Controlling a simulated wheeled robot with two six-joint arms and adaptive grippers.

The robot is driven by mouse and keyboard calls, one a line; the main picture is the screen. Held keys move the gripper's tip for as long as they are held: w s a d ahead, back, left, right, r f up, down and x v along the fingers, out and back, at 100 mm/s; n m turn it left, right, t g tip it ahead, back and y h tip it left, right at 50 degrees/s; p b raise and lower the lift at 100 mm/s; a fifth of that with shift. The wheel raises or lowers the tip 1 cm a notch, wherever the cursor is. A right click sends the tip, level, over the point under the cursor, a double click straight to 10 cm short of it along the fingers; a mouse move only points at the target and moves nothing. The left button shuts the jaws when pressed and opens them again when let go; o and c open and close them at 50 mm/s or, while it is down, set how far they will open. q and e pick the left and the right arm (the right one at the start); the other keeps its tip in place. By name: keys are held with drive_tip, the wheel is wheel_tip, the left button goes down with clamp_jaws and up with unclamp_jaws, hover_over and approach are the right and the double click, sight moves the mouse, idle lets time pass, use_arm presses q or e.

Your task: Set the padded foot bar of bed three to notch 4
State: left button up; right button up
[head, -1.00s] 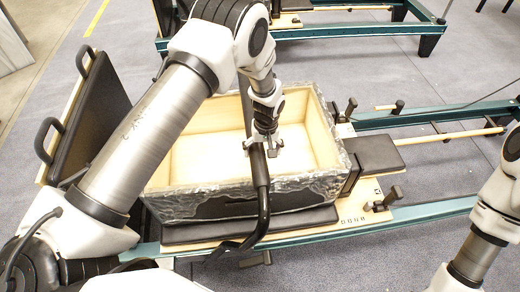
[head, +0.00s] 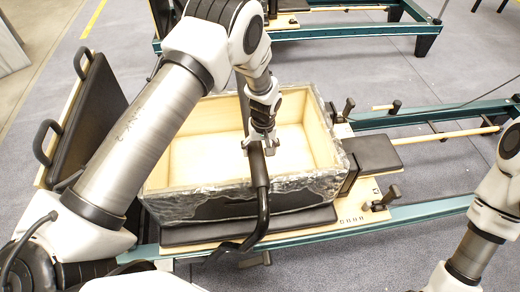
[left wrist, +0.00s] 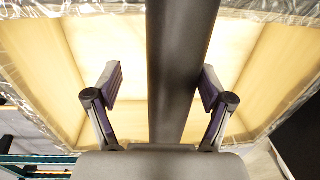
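The black padded foot bar (head: 262,205) stands at the near side of the bed, bending at its lower end toward the teal rail. It also shows in the left wrist view (left wrist: 182,65), running between the two fingers. My left gripper (head: 260,148) is open around the bar. In the left wrist view (left wrist: 161,85) the bar lies nearer the right finger, with a wider gap at the left finger. The notches the bar rests in cannot be made out. My right gripper is out of view; only my right arm shows at the right edge.
A box with pale inner walls and a wrapped outside (head: 325,180) sits on the bed behind the bar. A black padded board with handles (head: 95,120) stands at left. Teal rails (head: 430,208) extend right. Another bed (head: 345,30) stands behind. Grey floor is clear at lower right.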

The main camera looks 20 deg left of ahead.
use_arm(q)
wheel_tip(320, 180, up, 12)
drive_tip(key=shift+w+d+f, duration=0.2)
drive_tip(key=shift+w+d, duration=0.05)
drive_tip(key=shift+d, duration=0.15)
